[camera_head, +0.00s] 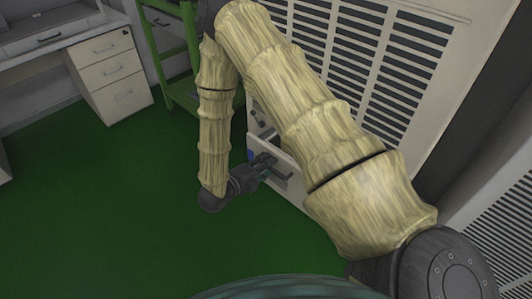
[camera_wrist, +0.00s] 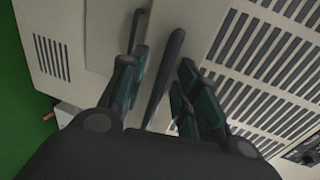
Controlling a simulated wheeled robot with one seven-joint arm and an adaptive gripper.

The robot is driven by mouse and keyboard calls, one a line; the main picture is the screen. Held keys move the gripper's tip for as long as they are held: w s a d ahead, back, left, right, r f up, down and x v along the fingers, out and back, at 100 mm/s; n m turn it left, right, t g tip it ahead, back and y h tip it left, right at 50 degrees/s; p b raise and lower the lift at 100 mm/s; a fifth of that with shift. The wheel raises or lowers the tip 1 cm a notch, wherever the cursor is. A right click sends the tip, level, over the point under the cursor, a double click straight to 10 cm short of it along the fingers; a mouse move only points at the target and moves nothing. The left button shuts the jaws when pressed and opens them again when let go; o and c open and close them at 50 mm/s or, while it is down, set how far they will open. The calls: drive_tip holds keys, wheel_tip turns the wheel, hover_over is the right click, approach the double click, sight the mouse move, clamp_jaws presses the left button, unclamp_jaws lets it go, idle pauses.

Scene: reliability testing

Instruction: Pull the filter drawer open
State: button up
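The filter drawer's pale front (camera_head: 290,188) is low on the large cream cabinet, partly hidden behind my arm. Its dark bar handle (camera_wrist: 168,68) stands out from the pale surface in the wrist view. My gripper (camera_head: 268,170) is at this front. In the wrist view my gripper (camera_wrist: 163,60) is open, with one teal-padded finger on each side of the handle. Gaps show between the pads and the bar. How far the drawer stands out from the cabinet is hard to tell.
The cabinet has slotted vents (camera_head: 350,40) above the drawer. A green metal frame (camera_head: 172,60) stands behind to the left. A white desk with drawers (camera_head: 108,70) is at the far left. The green floor (camera_head: 100,220) left of my gripper is clear.

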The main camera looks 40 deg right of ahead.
drive_tip(key=shift+a, duration=0.15)
drive_tip(key=v, duration=1.1)
drive_tip(key=shift+a, duration=0.4)
